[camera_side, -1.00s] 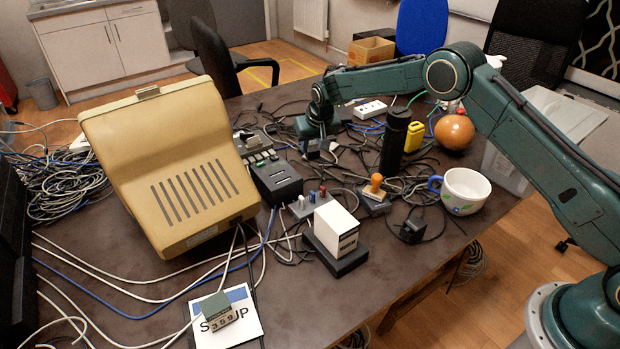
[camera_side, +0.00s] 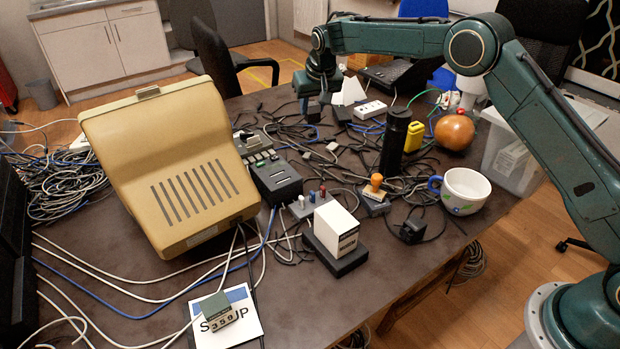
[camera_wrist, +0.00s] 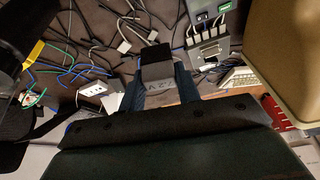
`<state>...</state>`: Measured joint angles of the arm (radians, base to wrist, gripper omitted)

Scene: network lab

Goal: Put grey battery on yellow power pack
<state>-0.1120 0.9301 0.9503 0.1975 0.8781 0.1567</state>
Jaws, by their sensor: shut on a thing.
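My gripper (camera_side: 314,102) is raised above the cables at the back of the table. In the wrist view my gripper (camera_wrist: 157,96) is shut on the grey battery (camera_wrist: 158,80), a dark-topped block with upside-down "12V" lettering on its light face. In the side view the battery (camera_side: 313,114) is small and dark under the fingers. The yellow power pack (camera_side: 413,137) appears as a small yellow block with a dark top, right of the gripper behind the black cylinder. A piece of yellow also shows at left in the wrist view (camera_wrist: 34,52); the rest is cut off.
A black cylinder (camera_side: 394,142), an orange ball (camera_side: 454,132), a white power strip (camera_side: 370,110) and a cup (camera_side: 465,190) stand around the power pack. Tangled cables cover the middle. A large beige terminal (camera_side: 170,165) stands left.

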